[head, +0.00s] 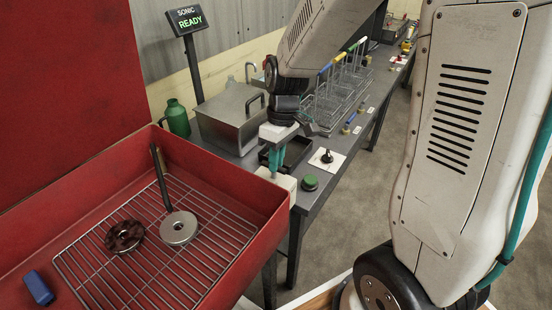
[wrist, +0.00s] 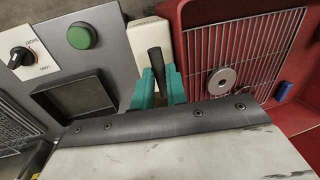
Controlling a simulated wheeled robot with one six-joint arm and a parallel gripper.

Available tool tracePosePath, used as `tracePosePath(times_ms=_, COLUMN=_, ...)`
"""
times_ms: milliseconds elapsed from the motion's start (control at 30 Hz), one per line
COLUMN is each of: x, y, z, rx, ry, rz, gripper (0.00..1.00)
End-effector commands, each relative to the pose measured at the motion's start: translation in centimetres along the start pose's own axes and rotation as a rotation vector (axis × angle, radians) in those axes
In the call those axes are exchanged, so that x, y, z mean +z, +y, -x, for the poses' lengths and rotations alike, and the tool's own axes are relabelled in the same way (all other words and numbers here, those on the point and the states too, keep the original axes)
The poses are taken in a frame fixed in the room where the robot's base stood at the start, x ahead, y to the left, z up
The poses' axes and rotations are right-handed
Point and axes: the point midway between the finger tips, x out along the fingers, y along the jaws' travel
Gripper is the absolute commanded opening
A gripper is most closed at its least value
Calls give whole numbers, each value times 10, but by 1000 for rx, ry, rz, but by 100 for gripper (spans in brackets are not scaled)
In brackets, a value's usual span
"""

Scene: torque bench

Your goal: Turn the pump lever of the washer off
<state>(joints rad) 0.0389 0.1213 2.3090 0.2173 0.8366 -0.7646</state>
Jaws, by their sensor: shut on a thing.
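The washer is an open red tub (head: 280,205) with a raised red lid (head: 60,90). A white box (head: 280,178) is fixed at its right side; it also shows in the wrist view (wrist: 148,32). The dark pump lever (wrist: 155,62) stands out from this box. My gripper (wrist: 160,82) has its teal fingers on both sides of the lever and is shut on it. In the head view my gripper (head: 275,158) is at the white box, and the lever is hidden by the fingers.
On the grey bench beside my gripper are a black knob (head: 327,157), a green button (head: 310,183) and wire baskets (head: 335,95).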

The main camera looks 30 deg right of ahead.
Motion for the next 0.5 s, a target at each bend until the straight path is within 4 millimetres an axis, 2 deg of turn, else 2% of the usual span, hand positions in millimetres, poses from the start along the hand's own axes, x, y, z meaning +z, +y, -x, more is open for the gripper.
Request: tracePosePath(times_ms=500, x=0, y=0, z=0, rx=0, ry=13, rz=-62, gripper=0)
